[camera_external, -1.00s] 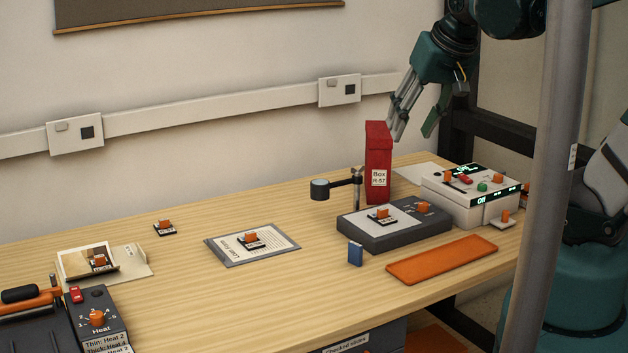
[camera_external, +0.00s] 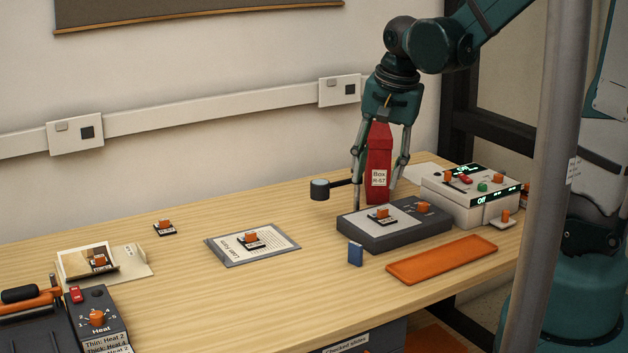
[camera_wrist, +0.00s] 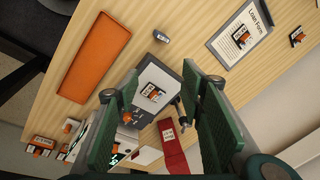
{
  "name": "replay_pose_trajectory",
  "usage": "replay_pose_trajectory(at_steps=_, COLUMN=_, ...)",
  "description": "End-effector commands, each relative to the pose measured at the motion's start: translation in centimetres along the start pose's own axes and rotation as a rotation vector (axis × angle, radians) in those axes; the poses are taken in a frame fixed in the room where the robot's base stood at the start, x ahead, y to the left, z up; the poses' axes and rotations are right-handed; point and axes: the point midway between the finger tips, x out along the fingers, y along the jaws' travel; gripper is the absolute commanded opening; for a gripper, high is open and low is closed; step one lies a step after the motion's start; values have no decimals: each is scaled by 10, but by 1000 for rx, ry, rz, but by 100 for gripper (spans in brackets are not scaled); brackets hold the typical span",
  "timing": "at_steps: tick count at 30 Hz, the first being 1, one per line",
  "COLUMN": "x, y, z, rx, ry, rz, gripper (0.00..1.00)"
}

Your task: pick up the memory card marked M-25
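I cannot read M-25 anywhere; the small marks are too fine. Several small black-and-white pieces with orange grips are in view: one on the dark grey unit (camera_external: 382,216), one on a loan form (camera_external: 251,240), one on bare wood (camera_external: 165,228), one on a photo at left (camera_external: 100,262). The unit's piece also shows between my fingers in the wrist view (camera_wrist: 154,92). A small blue block (camera_external: 355,254) stands in front of the unit; I cannot tell if it is a card. My gripper (camera_external: 380,181) is open and empty, above the unit's back edge.
A tall red box (camera_external: 378,160) labelled Box R-57 stands behind the unit, lined up between my fingers in the outside view. A magnifier (camera_external: 320,189) stands close at left. A white control box (camera_external: 465,204) is at right. An orange tray (camera_external: 440,261) lies in front.

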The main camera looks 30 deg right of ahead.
Motion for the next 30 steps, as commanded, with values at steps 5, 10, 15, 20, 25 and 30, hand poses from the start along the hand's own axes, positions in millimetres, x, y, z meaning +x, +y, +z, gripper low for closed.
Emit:
replay_pose_trajectory(at_steps=5, x=27, y=-8, z=5, rx=104, ry=-27, rz=42, gripper=39)
replay_pose_trajectory(at_steps=10, x=52, y=-12, z=11, rx=208, ry=-46, rz=86, gripper=39)
replay_pose_trajectory(at_steps=15, x=77, y=-16, z=18, rx=309, ry=-61, rz=132, gripper=39)
replay_pose_trajectory(at_steps=20, x=98, y=-17, z=24, rx=392, ry=-68, rz=170, gripper=39)
replay_pose_trajectory(at_steps=25, x=111, y=-17, z=28, rx=446, ry=-70, rz=196, gripper=39)
replay_pose_trajectory(at_steps=30, x=114, y=-17, z=30, rx=462, ry=-71, rz=204, gripper=39)
